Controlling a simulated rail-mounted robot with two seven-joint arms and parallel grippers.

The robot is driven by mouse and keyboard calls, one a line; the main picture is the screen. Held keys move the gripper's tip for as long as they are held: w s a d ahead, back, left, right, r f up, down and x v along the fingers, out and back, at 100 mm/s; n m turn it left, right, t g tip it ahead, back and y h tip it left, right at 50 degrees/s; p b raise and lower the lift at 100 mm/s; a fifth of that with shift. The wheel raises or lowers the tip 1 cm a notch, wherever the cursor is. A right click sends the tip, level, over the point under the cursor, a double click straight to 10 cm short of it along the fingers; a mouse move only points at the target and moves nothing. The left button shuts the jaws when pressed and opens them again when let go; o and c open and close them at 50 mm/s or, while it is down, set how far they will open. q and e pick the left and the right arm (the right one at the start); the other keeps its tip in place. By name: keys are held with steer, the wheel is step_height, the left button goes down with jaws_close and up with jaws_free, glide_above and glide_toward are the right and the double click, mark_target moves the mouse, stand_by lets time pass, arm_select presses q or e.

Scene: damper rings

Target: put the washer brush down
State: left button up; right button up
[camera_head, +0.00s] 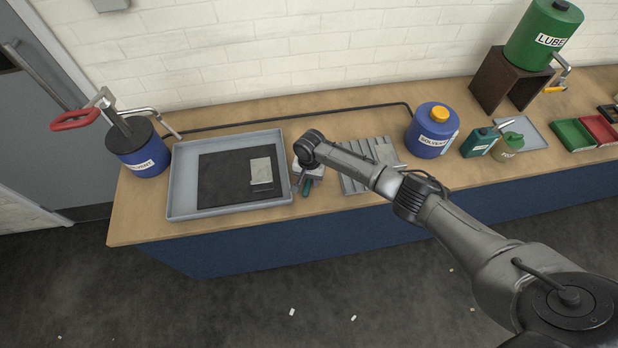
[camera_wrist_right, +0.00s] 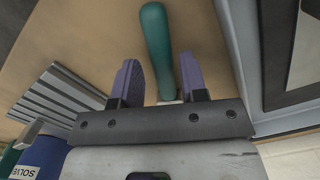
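The washer brush shows as a teal handle (camera_head: 307,187) at the front of the bench, between the grey tray and the ribbed grey plate. In the right wrist view the handle (camera_wrist_right: 158,45) points away from my gripper, toward the bench's front edge; its head is hidden under the gripper. My right gripper (camera_wrist_right: 162,82) has its two purple fingers apart, one on each side of the handle. A gap shows between the handle and the left finger; the right finger is close beside it, contact unclear. In the head view the right gripper (camera_head: 306,174) is low over the bench. My left gripper is out of view.
The grey tray (camera_head: 182,185) with a dark mat is left of the gripper. The ribbed plate (camera_head: 352,184) and a blue solvent jug (camera_head: 432,135) are to the right. A blue pump can (camera_head: 145,160) stands at the far left.

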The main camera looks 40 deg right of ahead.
steer(key=o, duration=0.4)
steer(key=shift+c, duration=0.2)
steer(key=shift+r, duration=0.15)
step_height(320, 180, up, 14)
steer(key=p, duration=0.1)
steer(key=shift+w+d+f, duration=0.25)
steer(key=shift+w+d, duration=0.05)
steer(key=shift+d, duration=0.05)
stand_by(0.6)
